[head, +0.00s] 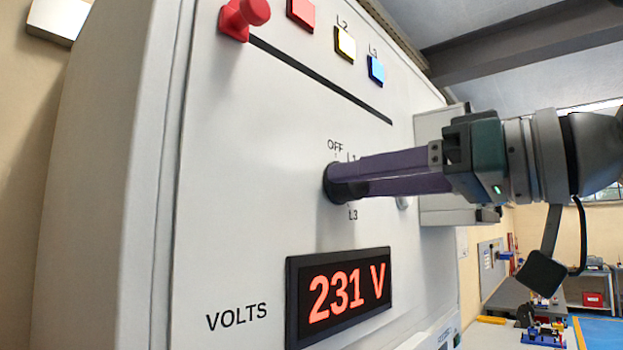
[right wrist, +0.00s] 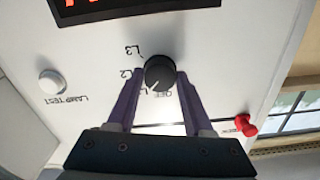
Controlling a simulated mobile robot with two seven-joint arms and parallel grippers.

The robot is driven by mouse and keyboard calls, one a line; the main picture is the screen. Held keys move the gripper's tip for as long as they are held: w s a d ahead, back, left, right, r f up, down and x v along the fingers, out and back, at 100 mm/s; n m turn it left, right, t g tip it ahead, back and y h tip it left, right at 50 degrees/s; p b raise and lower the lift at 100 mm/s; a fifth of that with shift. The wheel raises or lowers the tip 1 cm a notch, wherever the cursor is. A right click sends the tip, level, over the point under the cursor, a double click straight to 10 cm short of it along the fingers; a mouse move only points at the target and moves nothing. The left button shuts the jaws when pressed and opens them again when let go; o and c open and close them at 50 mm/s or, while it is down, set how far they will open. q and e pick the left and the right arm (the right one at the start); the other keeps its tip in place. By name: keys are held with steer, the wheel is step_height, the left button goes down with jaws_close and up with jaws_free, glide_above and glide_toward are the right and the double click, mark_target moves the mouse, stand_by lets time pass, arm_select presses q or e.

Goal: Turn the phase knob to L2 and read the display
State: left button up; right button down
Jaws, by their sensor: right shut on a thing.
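The black phase knob (head: 332,184) sits on the pale panel front, with OFF above it and L3 below it. My right gripper (head: 350,178) reaches in from the right, its purple fingers shut on the knob. In the right wrist view the knob (right wrist: 160,72) lies between the fingertips (right wrist: 160,78). Its white mark points down and left, seemingly toward L1, whose label is partly hidden by a finger. The L2 label shows left of the knob. My left gripper is out of view.
Above the knob are a red lamp (head: 301,13), a pale yellow L2 lamp (head: 345,43) and a blue L3 lamp (head: 376,70). A red knob (head: 243,16) protrudes at the upper left. A LAMP TEST button (right wrist: 52,81) shows in the wrist view. Workbenches stand at the far right.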

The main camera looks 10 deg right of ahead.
steer(key=shift+m, duration=0.3)
steer(key=shift+m+p, duration=3)
steer(key=shift+m, duration=1.2)
steer(key=shift+c, duration=1.4)
jaws_free()
